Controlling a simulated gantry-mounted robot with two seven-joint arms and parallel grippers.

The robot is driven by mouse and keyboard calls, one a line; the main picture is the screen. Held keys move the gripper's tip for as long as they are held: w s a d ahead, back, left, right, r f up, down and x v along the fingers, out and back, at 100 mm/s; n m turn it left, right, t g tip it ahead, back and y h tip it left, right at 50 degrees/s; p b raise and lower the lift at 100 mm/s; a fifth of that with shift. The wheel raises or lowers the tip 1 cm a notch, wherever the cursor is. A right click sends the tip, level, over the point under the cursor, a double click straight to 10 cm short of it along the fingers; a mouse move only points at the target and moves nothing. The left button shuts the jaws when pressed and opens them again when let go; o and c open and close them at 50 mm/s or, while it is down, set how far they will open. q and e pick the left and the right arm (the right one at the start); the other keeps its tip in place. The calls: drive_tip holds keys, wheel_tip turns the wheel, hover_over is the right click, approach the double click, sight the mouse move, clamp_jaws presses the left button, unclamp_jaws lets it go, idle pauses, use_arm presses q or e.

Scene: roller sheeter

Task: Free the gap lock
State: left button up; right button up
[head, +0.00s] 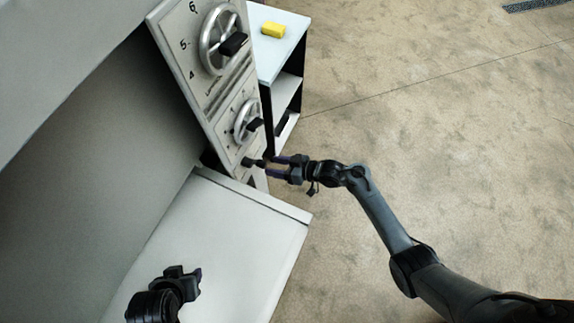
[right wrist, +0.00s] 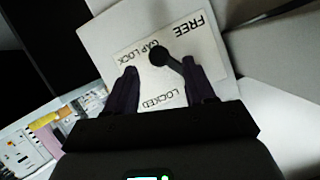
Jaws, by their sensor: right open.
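The gap lock is a small black lever with a round knob (right wrist: 158,57) on a white plate (right wrist: 140,75) lettered FREE, GAP LOCK and LOCKED. In the head view the lever (head: 248,162) is a dark stub low on the machine's control panel. My right gripper (head: 275,166) is open just in front of it. In the right wrist view its two fingers (right wrist: 160,72) stand either side of the knob, which looks clear of both. The right finger hides part of the lever's arm. My left gripper (head: 185,275) is over the white table at lower left; its jaw opening is unclear.
Above the lever, the panel carries a large handwheel with numbers (head: 220,38) and a smaller one (head: 246,119). The white table (head: 240,235) in front is mostly bare. Open floor lies to the right.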

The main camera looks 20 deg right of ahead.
use_arm(q)
drive_tip(key=shift+a+r, duration=0.1)
drive_tip(key=shift+r, duration=0.05)
use_arm(e)
drive_tip(key=shift+v, duration=2.1)
